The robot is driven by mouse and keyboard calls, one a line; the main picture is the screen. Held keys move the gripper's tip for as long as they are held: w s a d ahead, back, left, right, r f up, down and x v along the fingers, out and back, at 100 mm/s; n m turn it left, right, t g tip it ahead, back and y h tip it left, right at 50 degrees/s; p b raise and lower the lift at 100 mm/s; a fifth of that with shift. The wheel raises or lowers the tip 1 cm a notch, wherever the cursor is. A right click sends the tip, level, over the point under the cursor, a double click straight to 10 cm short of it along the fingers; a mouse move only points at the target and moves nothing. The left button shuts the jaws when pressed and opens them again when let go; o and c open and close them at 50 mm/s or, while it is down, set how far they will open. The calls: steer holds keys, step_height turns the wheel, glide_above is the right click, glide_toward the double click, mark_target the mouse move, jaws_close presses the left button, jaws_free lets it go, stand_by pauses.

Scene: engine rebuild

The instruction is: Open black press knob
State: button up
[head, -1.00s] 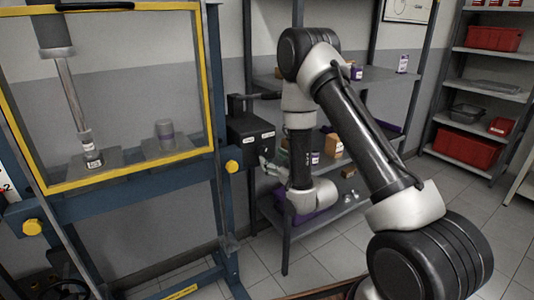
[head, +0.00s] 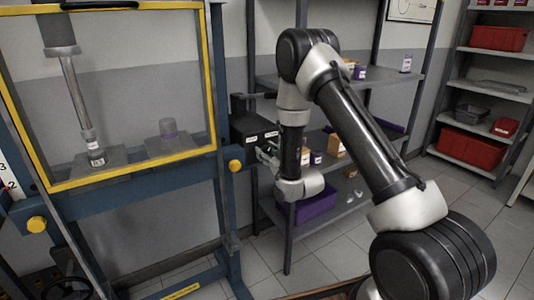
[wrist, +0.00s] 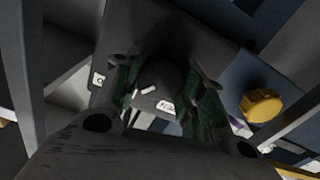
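A black control box (head: 243,126) with two small white labels is fixed at the right side of the press frame (head: 214,80). My gripper (head: 266,155) is at the lower front of this box in the head view. In the wrist view, a dark rounded knob (wrist: 160,79) shows between the two green-padded fingers of my gripper (wrist: 165,100). The fingers stand apart on either side of it. I cannot see clearly whether the pads touch it. In the head view the knob is hidden or too small to make out.
A yellow knob (head: 236,166) sticks out just below the box; it also shows in the wrist view (wrist: 261,105), right of the fingers. A dark lever (head: 255,96) juts from the box top. A shelf (head: 335,215) with a purple bin (head: 314,207) stands behind my arm.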

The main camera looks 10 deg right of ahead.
steer(key=shift+n, duration=0.4)
steer(key=n, duration=0.5)
steer(key=shift+n, duration=0.4)
steer(key=n, duration=0.6)
steer(key=shift+f+n, duration=0.1)
steer(key=shift+n, duration=0.3)
steer(key=o, duration=1)
steer(key=v, duration=1.2)
